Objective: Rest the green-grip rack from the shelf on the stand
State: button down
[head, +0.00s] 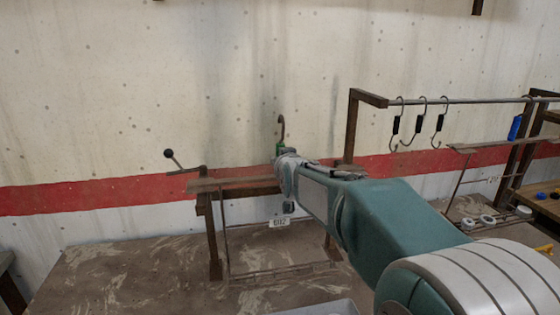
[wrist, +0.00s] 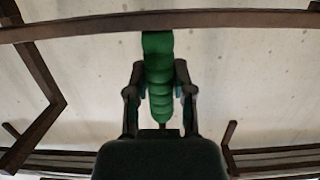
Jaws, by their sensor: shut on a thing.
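My gripper (head: 284,160) is shut on the green grip (head: 280,149) of the rack, with its hook (head: 281,126) rising above. In the wrist view the ridged green grip (wrist: 158,85) stands between both fingers (wrist: 160,98). The rack's brown upper bar (head: 235,184) runs left from my gripper, and a thin rod (head: 226,240) drops towards a low wire shelf (head: 275,274). A dark brown stand (head: 213,245) is close by at the left, overlapping the rack in the picture. I cannot tell whether they touch. My arm hides the rack's right part.
A lever with a black ball (head: 168,153) sticks out at the upper left. On the right, a metal rail (head: 465,101) carries several black-grip hooks (head: 421,124). A blue grip (head: 515,127) and a rack with white rolls (head: 487,220) are further right. A worn table (head: 120,265) lies below.

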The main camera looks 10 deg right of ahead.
jog(key=shift+f, duration=0.1)
jog(key=shift+c, duration=2)
grip_release()
jog(key=shift+f, duration=0.15)
jog(key=v, duration=1.2)
jog(key=s+f+g, duration=0.5)
jog(key=s+f, duration=0.3)
jog(key=s, duration=0.5)
jog(key=s+f+g, duration=0.5)
jog(key=s+f, duration=0.3)
jog(key=s, duration=0.6)
jog(key=shift+s, duration=0.25)
